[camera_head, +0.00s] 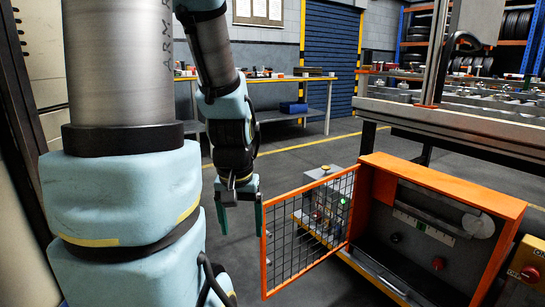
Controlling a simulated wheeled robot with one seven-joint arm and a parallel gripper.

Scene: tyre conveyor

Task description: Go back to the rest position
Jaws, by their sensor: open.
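My gripper (240,213) hangs from my light-blue and grey arm near the middle of the head view, with its fingers pointing down. The two teal fingers stand apart, and nothing shows between them. It is above the floor, just left of an orange-framed mesh door (309,235). The right finger looks close to the door's left edge, but I cannot tell the gap. My upper arm covers much of the left side of the view.
The mesh door stands open from an orange control box (445,215) with knobs inside. The conveyor (450,115) runs behind it at right. A workbench (270,79) stands at the back, with a blue box (293,107) on its lower shelf. Grey floor (300,150) is clear between.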

